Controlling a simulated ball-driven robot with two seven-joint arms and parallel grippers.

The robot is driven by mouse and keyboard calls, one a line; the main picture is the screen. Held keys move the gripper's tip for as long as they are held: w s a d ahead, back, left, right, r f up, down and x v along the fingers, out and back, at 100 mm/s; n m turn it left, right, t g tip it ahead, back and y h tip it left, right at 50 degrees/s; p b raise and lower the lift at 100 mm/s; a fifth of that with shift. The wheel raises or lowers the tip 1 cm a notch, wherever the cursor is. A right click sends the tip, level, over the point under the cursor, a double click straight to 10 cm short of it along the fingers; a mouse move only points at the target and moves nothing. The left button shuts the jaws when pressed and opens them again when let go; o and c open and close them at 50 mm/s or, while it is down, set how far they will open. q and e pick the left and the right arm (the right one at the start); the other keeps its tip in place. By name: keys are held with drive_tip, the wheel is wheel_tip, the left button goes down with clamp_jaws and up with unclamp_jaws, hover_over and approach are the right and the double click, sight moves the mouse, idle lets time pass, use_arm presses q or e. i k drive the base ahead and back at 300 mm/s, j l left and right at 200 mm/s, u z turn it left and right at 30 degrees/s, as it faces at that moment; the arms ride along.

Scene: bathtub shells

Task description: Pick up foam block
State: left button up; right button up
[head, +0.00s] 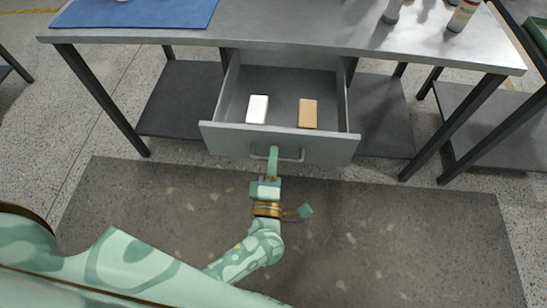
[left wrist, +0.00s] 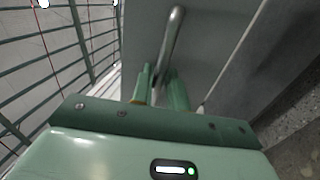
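A white block (head: 257,109) and a tan block (head: 307,113) lie apart inside the open drawer (head: 226,135), in the head view. The white one is on the left, the tan one on the right; which one is foam I cannot tell for sure. My left gripper (head: 272,160) is at the drawer's front, at the handle (head: 294,160). In the left wrist view the fingers of my left gripper (left wrist: 163,88) close around the metal handle (left wrist: 171,45), with one finger on each side. My right gripper is not in view.
The drawer hangs under a grey metal table (head: 300,35). A dark floor mat (head: 400,235) lies in front, clear of objects.

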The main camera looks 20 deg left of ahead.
sight(258, 106)
drive_tip(key=k+l, duration=0.2)
drive_tip(key=k, duration=0.3)
drive_tip(key=k+l, duration=0.2)
drive_tip(key=k, duration=0.25)
